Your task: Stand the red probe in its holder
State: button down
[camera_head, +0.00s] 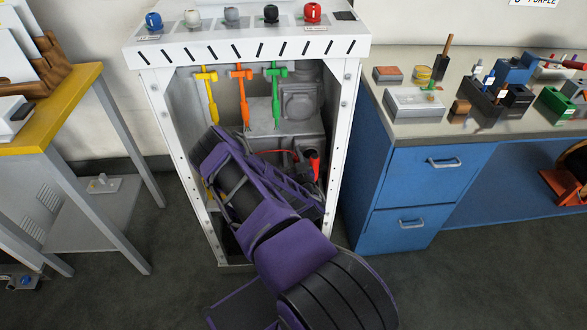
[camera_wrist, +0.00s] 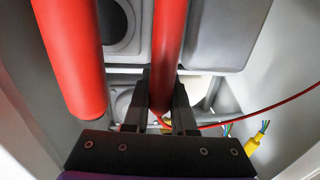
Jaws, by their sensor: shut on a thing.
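My gripper (camera_wrist: 160,108) is shut on a slim red rod, the red probe (camera_wrist: 168,42), in the wrist view. Its dark fingers stand on both sides of the rod, whose narrower end lies between them. A second, thicker red cylinder (camera_wrist: 74,60) is at the left, apart from the fingers; I cannot tell what it is part of. In the head view a red piece (camera_head: 316,165) shows beside grey fittings inside the white cabinet (camera_head: 345,130). My purple arm reaches into the cabinet and hides the fingers there. I cannot make out the red holder.
Yellow (camera_head: 210,95), orange (camera_head: 241,92) and green (camera_head: 276,90) pieces hang along the cabinet's upper inside. Coloured knobs line its top, a red one (camera_head: 312,12) at the right. A thin red cable (camera_wrist: 275,112) runs right of my fingers. The cabinet's side walls are close by.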

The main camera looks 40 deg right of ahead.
jog(key=shift+f, duration=2.2)
jog(key=shift+f+b, duration=0.25)
jog(key=shift+b, duration=0.2)
jog(key=c, duration=0.7)
grip_release()
jog(key=shift+c, duration=0.2)
jog(key=shift+r, duration=0.1)
jog(key=v, duration=1.2)
jog(key=shift+p, duration=0.4)
jog(key=shift+r, duration=0.15)
